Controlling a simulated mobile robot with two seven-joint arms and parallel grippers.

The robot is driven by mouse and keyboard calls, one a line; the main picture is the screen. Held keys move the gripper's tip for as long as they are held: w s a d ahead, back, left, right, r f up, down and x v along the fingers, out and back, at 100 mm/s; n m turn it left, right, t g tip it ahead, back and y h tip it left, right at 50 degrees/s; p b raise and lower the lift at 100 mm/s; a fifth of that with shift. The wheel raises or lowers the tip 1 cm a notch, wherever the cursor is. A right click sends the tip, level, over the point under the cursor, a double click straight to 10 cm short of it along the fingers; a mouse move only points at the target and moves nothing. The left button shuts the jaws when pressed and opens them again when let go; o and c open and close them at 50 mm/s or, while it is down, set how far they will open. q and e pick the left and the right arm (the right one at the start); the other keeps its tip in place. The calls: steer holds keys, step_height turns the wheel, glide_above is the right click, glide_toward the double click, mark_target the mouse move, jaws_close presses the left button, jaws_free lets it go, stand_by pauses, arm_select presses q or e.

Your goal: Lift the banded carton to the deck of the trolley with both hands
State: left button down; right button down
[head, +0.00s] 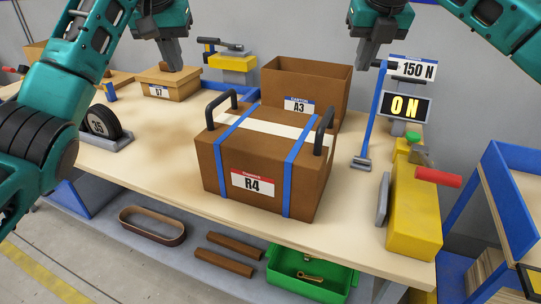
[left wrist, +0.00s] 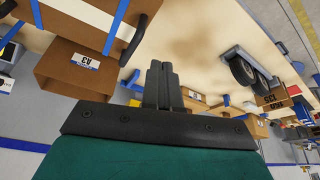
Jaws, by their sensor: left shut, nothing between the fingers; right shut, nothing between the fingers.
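The banded carton (head: 255,165), brown with two blue bands, a pale tape strip and an R4 label, sits upright on the workbench. It has a dark handle on its left (head: 220,102) and right (head: 324,130) sides. My left gripper (head: 172,58) is shut and empty, above and left of the carton, apart from it. My right gripper (head: 368,55) is shut and empty, above and right of it. In the left wrist view the carton (left wrist: 85,18) is partly cut off, beside the shut fingers (left wrist: 163,82). A blue-framed trolley (head: 512,185) shows partly at the right edge.
An open A3 box (head: 318,82) stands behind the carton. A green bin (head: 310,272) is below.

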arm_select(q)
steer(key=shift+r, duration=0.2)
arm_select(e)
steer(key=shift+d+r, duration=0.2)
steer(key=shift+d, duration=0.15)
arm_select(q)
steer(key=shift+f, duration=0.15)
arm_select(e)
steer(key=shift+f, duration=0.1)
